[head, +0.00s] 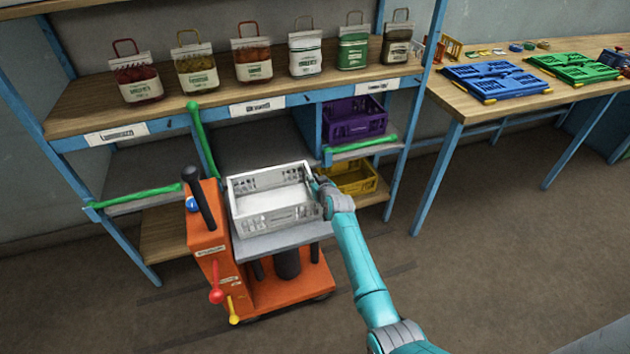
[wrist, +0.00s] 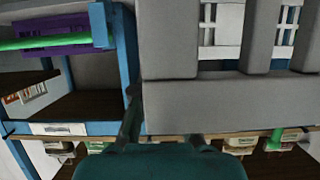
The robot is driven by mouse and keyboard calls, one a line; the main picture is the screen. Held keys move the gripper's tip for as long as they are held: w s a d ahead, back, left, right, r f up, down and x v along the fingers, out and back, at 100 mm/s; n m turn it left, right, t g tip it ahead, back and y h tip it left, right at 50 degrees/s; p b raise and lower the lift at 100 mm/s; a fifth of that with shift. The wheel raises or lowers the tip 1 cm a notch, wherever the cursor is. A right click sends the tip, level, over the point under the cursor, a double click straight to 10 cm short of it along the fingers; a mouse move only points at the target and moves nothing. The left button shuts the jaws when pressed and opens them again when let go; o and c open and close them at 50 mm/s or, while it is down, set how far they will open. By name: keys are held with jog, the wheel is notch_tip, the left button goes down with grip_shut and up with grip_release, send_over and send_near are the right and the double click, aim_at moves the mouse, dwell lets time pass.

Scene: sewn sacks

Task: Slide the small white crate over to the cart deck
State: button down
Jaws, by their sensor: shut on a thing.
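The small white crate (head: 282,217) is empty and sits upright over the grey deck (head: 285,242) of the orange cart, in front of the shelf. It covers most of the deck. My gripper (head: 317,186) is at the crate's right side in the head view, shut on its wall or rim. The exact grip is partly hidden by the wrist. In the wrist view the crate's slatted wall (wrist: 230,105) fills the upper right, close to my gripper (wrist: 165,125).
The cart (head: 208,245) has a black handle and red and yellow levers. Behind it, a blue-framed shelf (head: 160,118) holds several pouches, with green bars at its lower bays. Purple (head: 357,122) and yellow (head: 350,178) crates sit at right. A table (head: 465,95) carries folded crates; floor is clear at right.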

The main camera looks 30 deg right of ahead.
jog(key=shift+s+a+f, duration=0.1)
jog(key=shift+s+f, duration=0.15)
jog(key=shift+f, duration=0.3)
jog(key=c, duration=1.3)
grip_release()
jog(key=shift+o, duration=0.8)
jog(key=shift+w+r, duration=0.15)
jog(key=shift+r, duration=0.1)
jog(key=v, duration=1.2)
